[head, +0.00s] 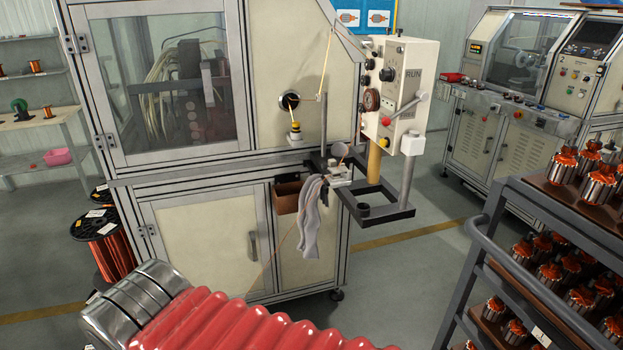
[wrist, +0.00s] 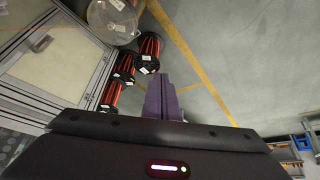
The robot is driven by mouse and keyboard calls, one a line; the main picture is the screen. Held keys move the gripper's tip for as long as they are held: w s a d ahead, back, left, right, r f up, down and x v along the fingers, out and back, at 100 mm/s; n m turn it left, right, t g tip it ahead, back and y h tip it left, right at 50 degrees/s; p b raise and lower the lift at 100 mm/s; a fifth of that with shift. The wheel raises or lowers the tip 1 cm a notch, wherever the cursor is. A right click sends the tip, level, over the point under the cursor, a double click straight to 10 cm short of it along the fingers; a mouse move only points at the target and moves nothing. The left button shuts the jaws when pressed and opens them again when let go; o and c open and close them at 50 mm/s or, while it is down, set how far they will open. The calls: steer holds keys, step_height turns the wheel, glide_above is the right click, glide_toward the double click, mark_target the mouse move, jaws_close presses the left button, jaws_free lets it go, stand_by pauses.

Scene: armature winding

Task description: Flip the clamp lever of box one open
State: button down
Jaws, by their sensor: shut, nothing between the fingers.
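A cream control box (head: 405,95) marked RUN is mounted at the right side of the winding machine in the head view. A grey lever (head: 404,106) with a red knob at its lower left end slants across its face; I cannot tell whether this is the clamp lever, nor whether this is box one. My gripper (wrist: 161,98) shows in the wrist view as two purple fingers pressed together, empty, over the floor. It is not visible in the head view. Neither box nor lever can be made out in the wrist view.
The winding machine (head: 205,225) fills the middle of the head view. A rack (head: 485,240) of armatures stands at right, and another machine (head: 475,125) behind it. Copper wire spools (wrist: 149,50) stand on the floor by the gripper. Open floor lies right of them.

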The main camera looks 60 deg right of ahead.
stand_by(0.3)
